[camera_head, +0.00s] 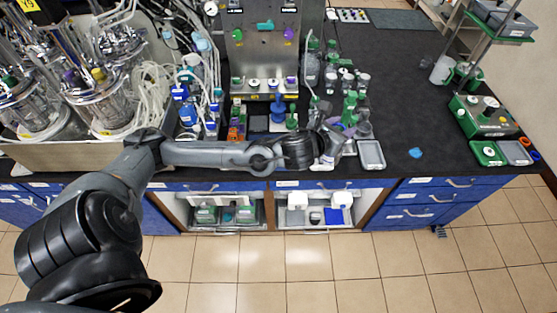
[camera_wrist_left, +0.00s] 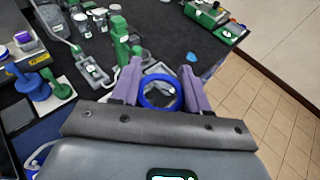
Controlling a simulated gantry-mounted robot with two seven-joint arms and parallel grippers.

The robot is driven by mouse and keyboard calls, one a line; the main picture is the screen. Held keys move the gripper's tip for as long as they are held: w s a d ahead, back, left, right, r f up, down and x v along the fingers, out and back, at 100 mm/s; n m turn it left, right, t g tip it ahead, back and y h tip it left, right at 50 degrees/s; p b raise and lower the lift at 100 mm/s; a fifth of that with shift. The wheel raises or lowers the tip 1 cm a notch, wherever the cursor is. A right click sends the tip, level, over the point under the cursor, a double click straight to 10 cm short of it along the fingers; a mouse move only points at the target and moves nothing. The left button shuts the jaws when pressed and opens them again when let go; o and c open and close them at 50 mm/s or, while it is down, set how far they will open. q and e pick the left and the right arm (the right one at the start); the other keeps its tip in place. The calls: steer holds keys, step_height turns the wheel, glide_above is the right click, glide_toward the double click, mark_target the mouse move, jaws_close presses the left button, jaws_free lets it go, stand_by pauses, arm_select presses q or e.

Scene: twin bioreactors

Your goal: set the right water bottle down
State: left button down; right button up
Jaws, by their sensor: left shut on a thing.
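My left gripper (camera_head: 347,128) reaches over the front of the black bench from the left; its purple fingers are small and partly lost in clutter there. In the left wrist view, the two purple fingers (camera_wrist_left: 160,85) are on either side of a round blue rim (camera_wrist_left: 160,93), seen from above, and are shut on it. I take this rim to be the mouth of the water bottle. The bottle's body is mostly hidden below the rim, so I cannot tell whether its base touches the bench. My right gripper is not in view.
A blue flat piece (camera_head: 415,153) lies to the right. The bench beyond is mostly clear up to a green device (camera_head: 483,117). Glass bioreactor vessels (camera_head: 105,100) stand at the left.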

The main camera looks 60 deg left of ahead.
arm_select(q)
steer(key=s+a+f+n+g+y+b, duration=0.1)
steer(key=a+f+n+y+b, duration=0.1)
steer(key=a+f+b, duration=0.5)
steer(key=a+f+n+g+y+b, duration=0.1)
steer(key=a+f+n+y+b, duration=0.2)
steer(key=a, duration=1.5)
step_height(320, 180, down, 7)
steer(key=b, duration=0.4)
steer(key=shift+s+a+y+b, duration=0.25)
steer(key=shift+s+y+b, duration=0.05)
steer(key=shift+s+b, duration=0.1)
steer(key=shift+f, duration=0.1)
steer(key=c, duration=0.6)
jaws_free()
steer(key=shift+o, duration=0.2)
